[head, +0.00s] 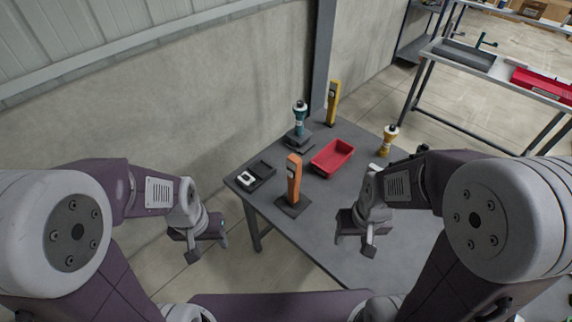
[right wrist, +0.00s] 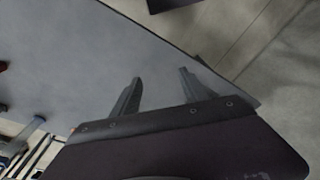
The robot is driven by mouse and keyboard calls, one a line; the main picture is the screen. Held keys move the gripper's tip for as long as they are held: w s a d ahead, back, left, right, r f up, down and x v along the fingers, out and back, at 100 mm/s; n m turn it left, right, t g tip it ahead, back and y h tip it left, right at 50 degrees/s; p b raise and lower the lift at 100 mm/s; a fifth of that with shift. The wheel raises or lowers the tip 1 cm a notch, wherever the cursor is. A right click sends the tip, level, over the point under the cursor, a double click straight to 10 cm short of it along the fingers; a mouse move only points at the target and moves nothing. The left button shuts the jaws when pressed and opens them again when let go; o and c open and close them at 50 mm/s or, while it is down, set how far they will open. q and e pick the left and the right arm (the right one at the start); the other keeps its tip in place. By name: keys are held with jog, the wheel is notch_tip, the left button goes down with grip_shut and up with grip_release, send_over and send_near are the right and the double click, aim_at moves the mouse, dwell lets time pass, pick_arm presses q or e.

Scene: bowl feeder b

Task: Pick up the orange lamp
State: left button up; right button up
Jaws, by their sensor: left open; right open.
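The orange lamp (head: 294,178) stands upright on a dark square base (head: 293,205) near the left front edge of the grey table (head: 330,239). My right gripper (head: 360,246) is open and empty, to the right of the lamp and apart from it. In the right wrist view its two fingers (right wrist: 160,92) are spread over bare table, and the lamp does not show there. My left gripper (head: 206,248) is open and empty, left of the table and away from the lamp.
A red tray (head: 333,157) sits behind the lamp. A black tray (head: 263,171) with a white item (head: 245,178) lies to its left. A teal device (head: 299,117), a yellow lamp (head: 333,103) and a yellow tool (head: 389,139) stand further back. A wall is behind the table.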

notch_tip(320, 180, up, 3)
jog(key=shift+s+f, duration=0.1)
jog(key=shift+f, duration=0.05)
jog(key=shift+a+f, duration=0.2)
jog(key=shift+a, duration=0.05)
jog(key=a+f+m+g+y+b, duration=0.2)
jog(key=a+f+m+y+b, duration=0.55)
jog(key=a+f+m, duration=0.3)
jog(key=m+t+y+b, duration=0.2)
jog(key=m+t+b, duration=0.5)
jog(key=m+t, duration=0.65)
send_near(297, 188)
jog(key=w+a+m+g, duration=0.2)
jog(key=w+m+g, duration=0.1)
jog(key=x, duration=0.3)
jog(key=shift+w+r, duration=0.1)
jog(key=shift+r, duration=0.15)
jog(key=x, duration=0.3)
jog(key=p+x, duration=0.1)
jog(key=x, duration=0.1)
jog(key=shift+w+f, duration=0.15)
jog(key=shift+w, duration=0.35)
jog(key=shift+s, duration=0.1)
jog(key=shift+c, duration=1.1)
pick_arm(q)
notch_tip(297, 188, down, 11)
pick_arm(e)
grip_shut()
